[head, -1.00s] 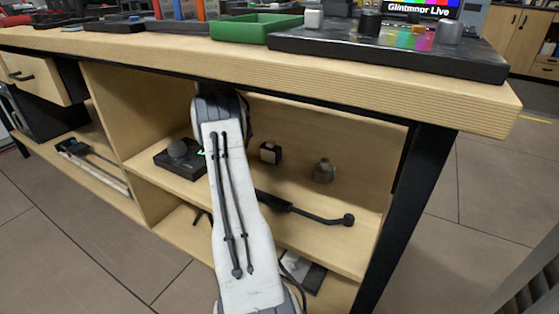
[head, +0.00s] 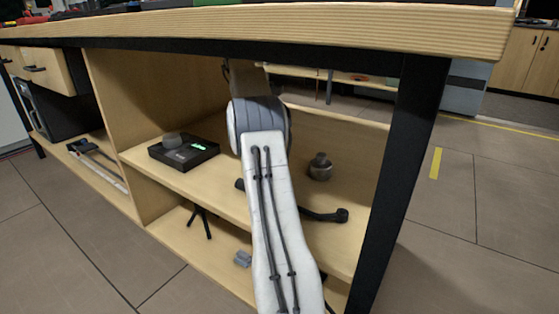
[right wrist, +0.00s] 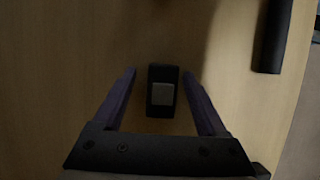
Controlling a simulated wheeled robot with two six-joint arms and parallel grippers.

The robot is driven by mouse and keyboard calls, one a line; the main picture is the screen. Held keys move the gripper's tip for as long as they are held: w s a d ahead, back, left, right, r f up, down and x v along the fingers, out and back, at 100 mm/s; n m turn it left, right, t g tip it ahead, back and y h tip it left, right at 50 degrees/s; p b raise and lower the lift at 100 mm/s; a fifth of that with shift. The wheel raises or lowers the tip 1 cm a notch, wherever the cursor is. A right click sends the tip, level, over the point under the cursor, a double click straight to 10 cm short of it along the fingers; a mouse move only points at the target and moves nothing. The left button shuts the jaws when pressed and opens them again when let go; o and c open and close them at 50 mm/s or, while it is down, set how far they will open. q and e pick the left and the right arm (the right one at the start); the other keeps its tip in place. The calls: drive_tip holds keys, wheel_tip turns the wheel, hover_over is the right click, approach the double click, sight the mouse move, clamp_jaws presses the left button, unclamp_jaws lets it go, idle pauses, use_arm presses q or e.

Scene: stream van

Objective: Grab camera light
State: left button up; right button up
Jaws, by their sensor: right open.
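The camera light (right wrist: 162,92) is a small black block with a pale grey square panel. In the right wrist view it lies between the two fingers of my right gripper (right wrist: 159,74), with a gap on each side. The gripper is open and does not appear to touch it. In the head view my right arm reaches into the upper shelf (head: 225,192) of the bench, and it hides the camera light and its own gripper. My left gripper is not in view.
On the shelf, a black box with a knob and green display (head: 184,152) stands left of my arm. A grey round object (head: 320,167) and a black arm-like rod (head: 325,215) are to the right. The bench top (head: 280,28) overhangs; a black leg (head: 400,180) stands right.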

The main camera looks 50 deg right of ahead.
drive_tip(key=shift+a+f, duration=0.1)
clamp_jaws()
idle(0.3)
